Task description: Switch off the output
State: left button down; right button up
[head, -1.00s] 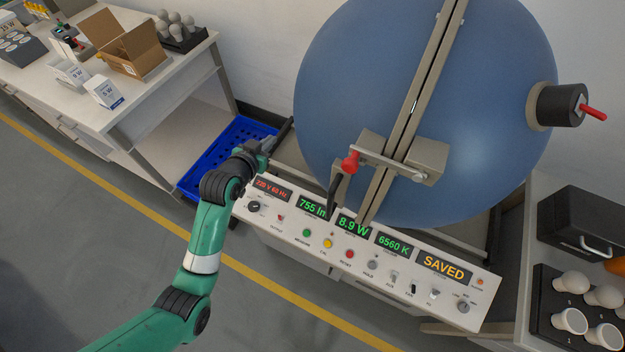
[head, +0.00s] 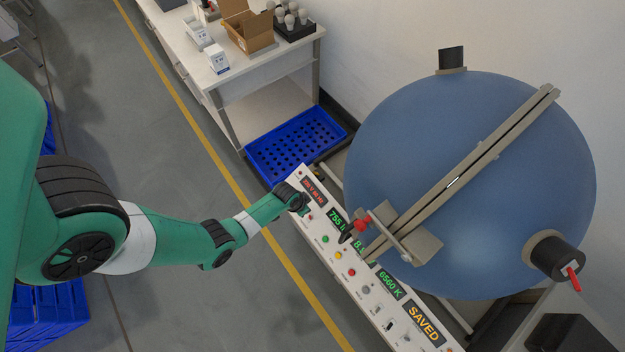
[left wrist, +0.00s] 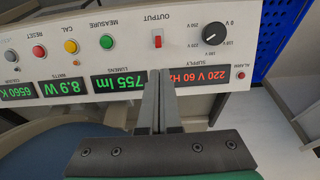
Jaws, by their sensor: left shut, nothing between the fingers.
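The white control panel (head: 327,246) runs along the front of the big blue sphere. In the left wrist view the panel appears upside down, with the red OUTPUT switch (left wrist: 157,39) between the black supply knob (left wrist: 215,33) and the green MEASURE button (left wrist: 107,41). The supply display (left wrist: 201,76) reads 220 V 60 Hz. My left gripper (left wrist: 159,74) is shut and empty, its fingertips close to the OUTPUT switch in the picture; I cannot tell whether they touch the panel. In the head view my left gripper (head: 305,208) is over the panel's far end. My right gripper is not in view.
The blue sphere (head: 470,190) with its red-handled latch (head: 362,222) stands behind the panel. A blue perforated crate (head: 296,146) lies beyond the panel's far end. A table (head: 265,75) holds boxes and bulbs. Other panel displays read 755 lm, 8.9 W, 6560 K and SAVED.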

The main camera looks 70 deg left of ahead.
aim_at(310, 217)
pick_arm(q)
jog(key=b+x, duration=0.8)
jog(key=shift+f, duration=0.4)
jog(key=shift+w+a+f+b, duration=0.1)
jog(key=shift+w+f+b, duration=0.2)
jog(key=shift+f+b, duration=0.35)
jog(key=shift+r, duration=0.15)
jog(key=shift+t, duration=0.3)
jog(key=shift+s+t, duration=0.2)
jog(key=shift+t, duration=0.2)
